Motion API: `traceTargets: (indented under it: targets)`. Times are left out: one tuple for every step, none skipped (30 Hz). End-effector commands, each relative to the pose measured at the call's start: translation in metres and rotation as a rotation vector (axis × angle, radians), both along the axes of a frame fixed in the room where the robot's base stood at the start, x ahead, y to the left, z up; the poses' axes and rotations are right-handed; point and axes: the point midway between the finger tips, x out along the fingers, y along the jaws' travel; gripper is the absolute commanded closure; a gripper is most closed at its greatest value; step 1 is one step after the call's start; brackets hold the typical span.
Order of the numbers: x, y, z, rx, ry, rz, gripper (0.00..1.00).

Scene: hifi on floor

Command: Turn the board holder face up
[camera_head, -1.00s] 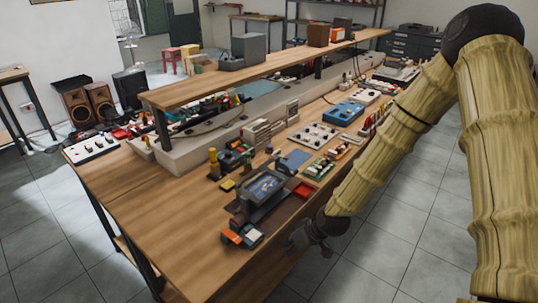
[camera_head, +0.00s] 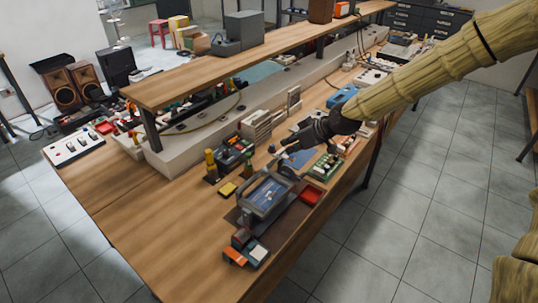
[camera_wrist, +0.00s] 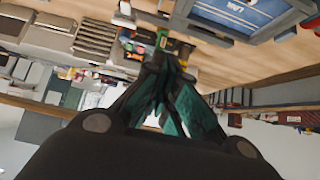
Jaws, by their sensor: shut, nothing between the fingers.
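What looks like the board holder (camera_head: 265,196) is a grey frame around a blue panel, on a dark mat near the bench's front corner. Its blue panel faces upward, tilted. Part of the frame and its blue panel also shows at the top of the wrist view (camera_wrist: 243,14). My gripper (camera_head: 285,149) is above the bench, behind and right of the holder, apart from it. In the wrist view its dark teal fingers (camera_wrist: 166,62) meet at the tips, with nothing held.
A raised wooden shelf (camera_head: 240,62) runs along the bench (camera_head: 150,235). The bench's left front is clear.

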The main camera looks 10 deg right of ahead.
Motion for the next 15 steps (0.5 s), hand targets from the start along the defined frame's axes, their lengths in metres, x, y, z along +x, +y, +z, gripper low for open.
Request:
traceTargets:
  targets:
    - [0.000, 0.002, 0.000, -0.001, 0.000, 0.002, 1.00]
    - [0.000, 0.002, -0.001, -0.001, 0.000, 0.002, 1.00]
    - [0.001, 0.004, -0.002, -0.001, 0.001, 0.003, 1.00]
    - [0.003, 0.006, -0.004, -0.001, 0.000, 0.004, 1.00]
    - [0.005, 0.007, -0.006, -0.001, 0.000, 0.004, 1.00]
    - [0.009, 0.009, -0.009, -0.001, 0.002, 0.004, 1.00]
    - [0.011, 0.010, -0.012, -0.001, 0.003, 0.004, 1.00]
    - [0.013, 0.012, -0.015, -0.001, 0.003, 0.004, 1.00]
    - [0.016, 0.014, -0.018, 0.000, 0.005, 0.006, 1.00]
    - [0.018, 0.015, -0.021, 0.000, 0.006, 0.005, 1.00]
    - [0.020, 0.016, -0.023, -0.001, 0.006, 0.004, 1.00]
    - [0.023, 0.018, -0.026, -0.001, 0.008, 0.005, 1.00]
    - [0.024, 0.019, -0.028, -0.001, 0.008, 0.005, 1.00]
    - [0.026, 0.020, -0.030, -0.001, 0.008, 0.005, 1.00]
    - [0.028, 0.021, -0.033, -0.001, 0.007, 0.004, 1.00]
